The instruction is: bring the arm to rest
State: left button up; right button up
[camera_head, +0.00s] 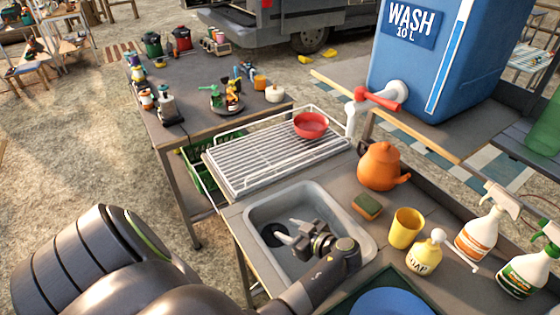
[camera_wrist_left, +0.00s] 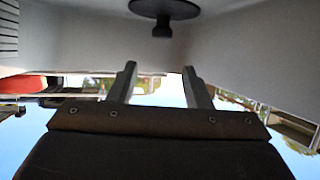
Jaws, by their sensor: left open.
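My left gripper (camera_head: 284,234) hangs over the grey sink (camera_head: 370,247) in the head view, at the end of my dark arm that comes in from lower left. Its two fingers are apart and nothing shows between them. In the left wrist view the same gripper (camera_wrist_left: 159,70) shows two spread fingers against the pale sink walls, with the dark drain (camera_wrist_left: 165,8) at the top edge. I cannot tell how far the fingertips are from the sink wall. My right gripper is in neither view.
A white drying rack (camera_head: 265,165) with a red bowl (camera_head: 310,125) stands behind the sink. To the right are an orange kettle (camera_head: 379,168), sponge (camera_head: 366,206), yellow cup (camera_head: 404,229), soap bottle (camera_head: 426,252) and spray bottles (camera_head: 478,240). A blue water tank (camera_head: 432,70) stands behind.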

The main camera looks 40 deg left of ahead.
pick_arm(q)
jog(key=shift+d+r, duration=0.25)
jog(key=shift+d, duration=0.2)
